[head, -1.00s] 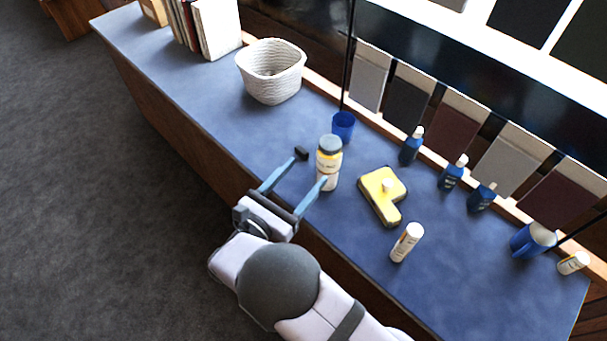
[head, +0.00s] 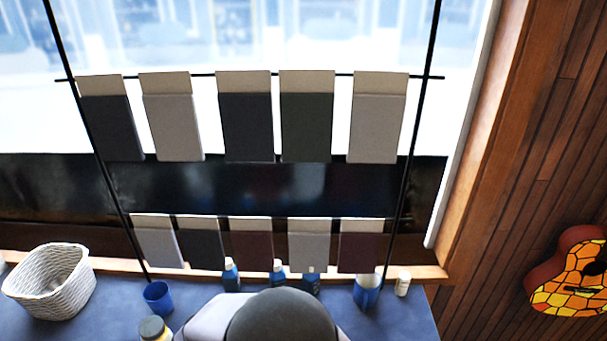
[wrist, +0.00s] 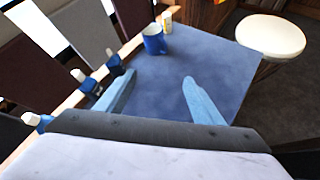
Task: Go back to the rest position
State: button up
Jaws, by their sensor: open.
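My gripper (wrist: 160,100) shows in the wrist view with its two light blue fingers spread apart and nothing between them. It is open above the blue counter top (wrist: 190,65). In the head view only my arm's rounded dark and white link shows at the bottom centre; the fingers are out of that view. A blue mug (wrist: 154,40) and a small white bottle (wrist: 167,20) stand beyond the fingers near the counter's far end. Several blue bottles with white caps (wrist: 115,65) stand to the left of the fingers.
In the head view a white woven basket (head: 50,285), a blue cup (head: 157,297) and a jar (head: 154,329) stand on the left of the counter. Hanging sample boards (head: 245,115) line the window. A round white stool (wrist: 270,35) stands beyond the counter's edge.

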jog(key=s+d+r+m+g+y+p, duration=0.2)
jog(key=s+d+m, duration=0.4)
jog(key=d+m, duration=0.3)
jog(key=s+d+r+m+g+y+p, duration=0.2)
jog(key=s+d+m+g+y, duration=0.3)
jog(key=d+m, duration=0.4)
jog(key=s+m+y, duration=0.1)
jog(key=m, duration=0.4)
jog(key=shift+r+g, duration=0.2)
jog(key=shift+g, duration=0.1)
